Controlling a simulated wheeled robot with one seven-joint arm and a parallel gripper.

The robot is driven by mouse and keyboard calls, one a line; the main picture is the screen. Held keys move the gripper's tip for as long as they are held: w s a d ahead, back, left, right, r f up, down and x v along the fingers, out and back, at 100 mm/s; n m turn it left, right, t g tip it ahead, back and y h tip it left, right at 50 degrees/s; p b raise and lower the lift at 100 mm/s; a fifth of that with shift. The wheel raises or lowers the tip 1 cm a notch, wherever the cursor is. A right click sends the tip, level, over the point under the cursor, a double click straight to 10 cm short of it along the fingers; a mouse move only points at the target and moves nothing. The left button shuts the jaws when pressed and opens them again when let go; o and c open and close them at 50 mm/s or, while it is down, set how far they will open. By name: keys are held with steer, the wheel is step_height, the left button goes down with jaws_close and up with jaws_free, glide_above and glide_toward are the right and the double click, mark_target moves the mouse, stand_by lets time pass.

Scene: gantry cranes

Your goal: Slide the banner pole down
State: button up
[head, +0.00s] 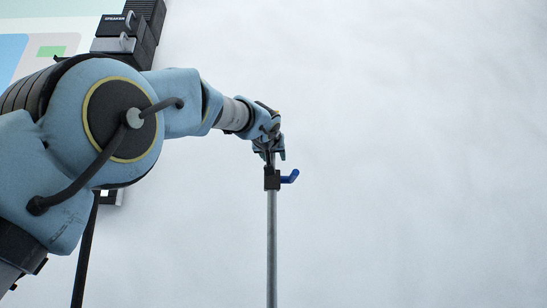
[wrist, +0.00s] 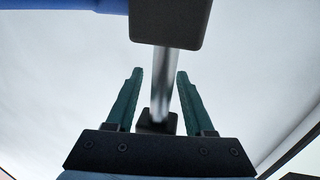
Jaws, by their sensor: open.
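The banner pole (head: 271,245) is a thin grey metal tube standing upright in the head view. A black clamp (head: 272,179) with a blue lever (head: 290,177) sits on it. My gripper (head: 270,154) is at the pole just above this clamp. In the wrist view my gripper (wrist: 160,76) is open, with its two teal fingers on either side of the pole (wrist: 165,75). The fingers look apart from the pole. The clamp (wrist: 170,22) fills the top of that view, with part of the blue lever (wrist: 65,4) beside it. The pole's lower end is out of view.
A black stack marked SPEAKER (head: 128,32) stands at the upper left behind my arm, beside a coloured panel (head: 45,35). The pale grey ground to the right of the pole looks clear.

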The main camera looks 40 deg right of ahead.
steer(key=b+v, duration=0.3)
steer(key=v, duration=0.8)
